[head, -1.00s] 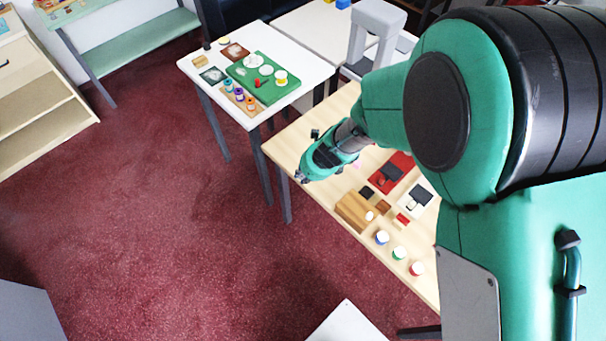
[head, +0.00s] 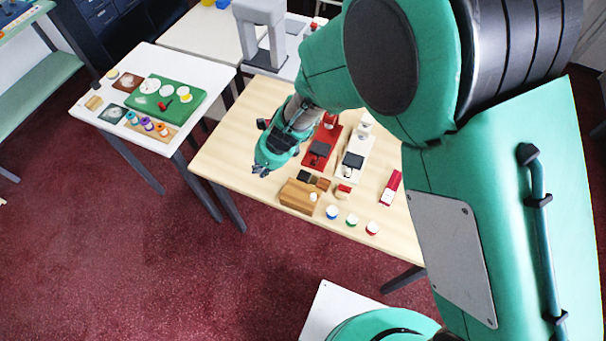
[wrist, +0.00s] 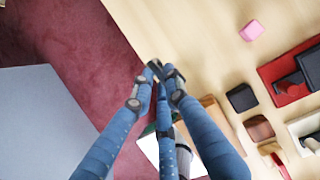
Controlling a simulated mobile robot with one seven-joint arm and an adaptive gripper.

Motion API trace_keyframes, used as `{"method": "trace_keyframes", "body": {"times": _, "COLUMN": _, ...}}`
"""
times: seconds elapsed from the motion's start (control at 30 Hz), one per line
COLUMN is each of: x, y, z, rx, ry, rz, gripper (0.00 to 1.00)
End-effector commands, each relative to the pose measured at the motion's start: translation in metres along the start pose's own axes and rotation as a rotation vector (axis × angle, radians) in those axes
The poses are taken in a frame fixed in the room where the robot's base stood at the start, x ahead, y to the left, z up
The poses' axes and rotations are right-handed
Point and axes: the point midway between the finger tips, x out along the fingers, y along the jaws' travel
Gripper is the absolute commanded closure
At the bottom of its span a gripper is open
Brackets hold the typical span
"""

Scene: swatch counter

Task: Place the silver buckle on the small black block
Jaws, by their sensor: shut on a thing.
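The small black block (head: 304,176) lies on the wooden table, beside a brown block and behind a wooden box. It also shows in the wrist view (wrist: 241,97), right of the fingertips. My gripper (head: 261,171) is above the table's front edge, left of the black block and apart from it. In the wrist view, my gripper (wrist: 156,76) has its fingertips close together, shut on a small grey thing, the silver buckle (wrist: 155,67). The fingers hide much of the buckle, and it is too small to make out in the head view.
The wooden table (head: 225,155) also holds a wooden box (head: 297,196), a red tray (head: 319,158), a white tray (head: 364,146) and several capped jars at the front. A pink block (wrist: 251,30) lies apart. A white table with a green board (head: 185,108) stands to the left.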

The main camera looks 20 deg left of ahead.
Motion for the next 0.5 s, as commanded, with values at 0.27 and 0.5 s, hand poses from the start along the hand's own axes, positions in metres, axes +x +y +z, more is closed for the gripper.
{"method": "trace_keyframes", "body": {"times": 0.27, "x": -0.052, "y": -0.042, "z": -0.051, "rx": 0.044, "ry": -0.001, "rz": -0.013, "gripper": 0.96}}
{"method": "trace_keyframes", "body": {"times": 0.5, "x": -0.084, "y": -0.061, "z": -0.086, "rx": 0.071, "ry": 0.001, "rz": -0.019, "gripper": 0.96}}
